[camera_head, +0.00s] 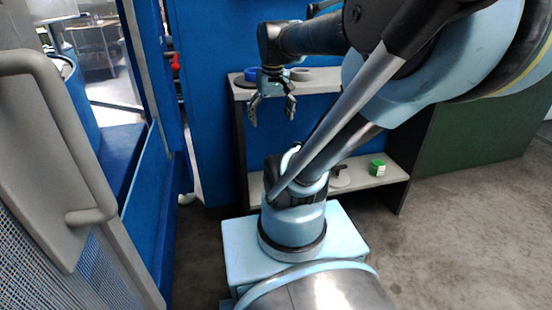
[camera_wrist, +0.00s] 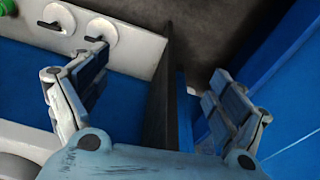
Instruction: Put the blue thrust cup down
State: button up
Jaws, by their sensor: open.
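The blue thrust cup (camera_head: 250,74) looks like a short blue ring on the upper shelf (camera_head: 325,85), toward its left end. It seems to rest on or beside a dark round piece, and the arm partly covers that area. My gripper (camera_head: 272,118) hangs in front of the upper shelf, fingers pointing down and spread apart. In the wrist view my gripper (camera_wrist: 158,70) shows two spread fingers with nothing between them. The blue cup does not show in the wrist view.
A grey round piece (camera_head: 300,74) stands right of the cup. The lower shelf (camera_head: 368,180) bears a green-and-white box (camera_head: 377,167) and white discs with black handles, two of them clear in the wrist view (camera_wrist: 102,34). Blue panels stand left; open floor lies right.

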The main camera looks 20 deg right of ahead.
jog(key=s+f+m, duration=0.1)
jog(key=s+f, duration=0.7)
jog(key=f, duration=0.3)
jog(key=shift+t, duration=0.3)
jog(key=shift+a, duration=0.1)
